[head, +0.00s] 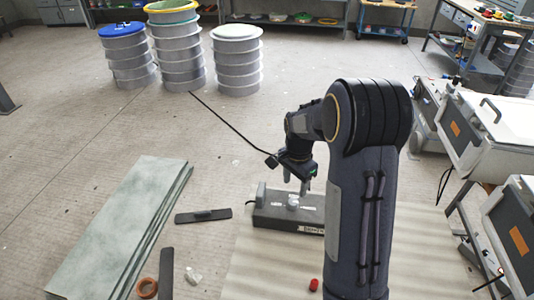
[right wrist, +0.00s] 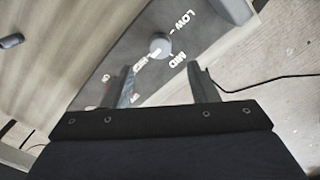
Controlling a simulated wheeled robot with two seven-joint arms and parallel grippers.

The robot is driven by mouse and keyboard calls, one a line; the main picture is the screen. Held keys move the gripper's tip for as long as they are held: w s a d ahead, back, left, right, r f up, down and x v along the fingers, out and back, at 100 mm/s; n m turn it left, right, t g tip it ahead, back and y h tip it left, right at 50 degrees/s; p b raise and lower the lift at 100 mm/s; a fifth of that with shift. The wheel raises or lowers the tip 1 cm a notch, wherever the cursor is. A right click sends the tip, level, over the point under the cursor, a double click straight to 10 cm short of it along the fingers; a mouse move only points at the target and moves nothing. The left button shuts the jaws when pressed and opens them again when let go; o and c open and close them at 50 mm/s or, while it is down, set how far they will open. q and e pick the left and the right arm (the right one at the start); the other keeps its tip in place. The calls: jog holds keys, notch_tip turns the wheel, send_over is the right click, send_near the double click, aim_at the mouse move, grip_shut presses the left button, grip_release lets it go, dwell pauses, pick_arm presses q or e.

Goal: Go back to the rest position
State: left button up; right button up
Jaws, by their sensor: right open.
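My right gripper (head: 297,184) hangs above a dark grey control box (head: 268,216) on the floor mat. A round grey knob (head: 292,201) stands on the box top, just below the fingertips. In the right wrist view my right gripper (right wrist: 160,70) is open, its two fingers apart with nothing between them. The knob (right wrist: 160,46) lies beyond the fingertips and looks clear of them. White lettering around it includes LOW and MID. My left gripper is in neither view.
Greenish boards (head: 115,225) lie stacked at the left. A dark flat tool (head: 203,215), an orange ring (head: 147,288) and a small red item (head: 314,285) lie nearby. White-lidded cases (head: 495,130) stand at right. Stacked round moulds (head: 237,60) stand behind on open floor.

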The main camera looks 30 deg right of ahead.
jog(key=s+a+r+n+t+y, duration=0.2)
jog(key=s+a+r+n, duration=0.3)
jog(key=s, duration=0.5)
jog(key=s+a+r+n+t+y, duration=0.1)
jog(key=s+a+r+n+t, duration=0.2)
jog(key=s+a+r+n, duration=0.3)
jog(key=s+a+n, duration=0.3)
jog(key=s+a, duration=0.2)
jog(key=shift+a+r+t+y, duration=0.15)
jog(key=shift+a+t+y, duration=0.15)
jog(key=shift+a+y, duration=0.1)
